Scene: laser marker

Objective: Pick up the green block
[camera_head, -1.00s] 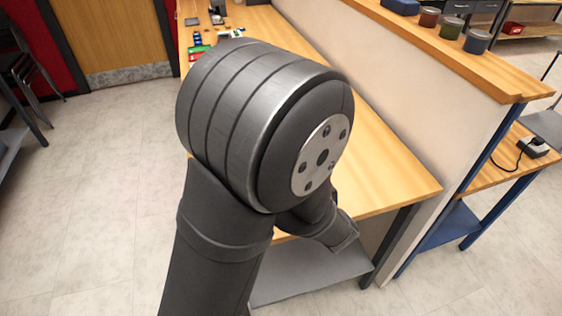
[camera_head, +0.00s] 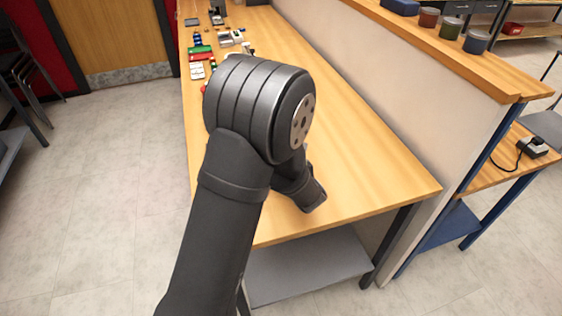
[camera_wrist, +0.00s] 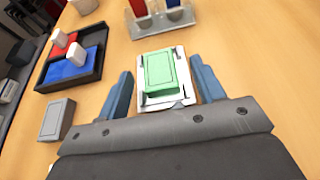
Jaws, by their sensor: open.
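The green block (camera_wrist: 159,71) shows in the wrist view, lying on a small white plate (camera_wrist: 176,101) with dark corner marks on the wooden table. My gripper (camera_wrist: 166,84) is open, with a blue-grey finger on each side of the plate and block in the picture. The block looks untouched between the fingers; the height of the fingertips above the table is hard to tell. In the head view my arm hides the gripper, and I cannot make out this block there.
In the wrist view, a dark tray (camera_wrist: 101,61) with red and blue parts stands at left, a grey box (camera_wrist: 57,120) is nearer, and a metal rack (camera_wrist: 163,14) stands beyond the block. In the head view the table's near part (camera_head: 385,170) is clear.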

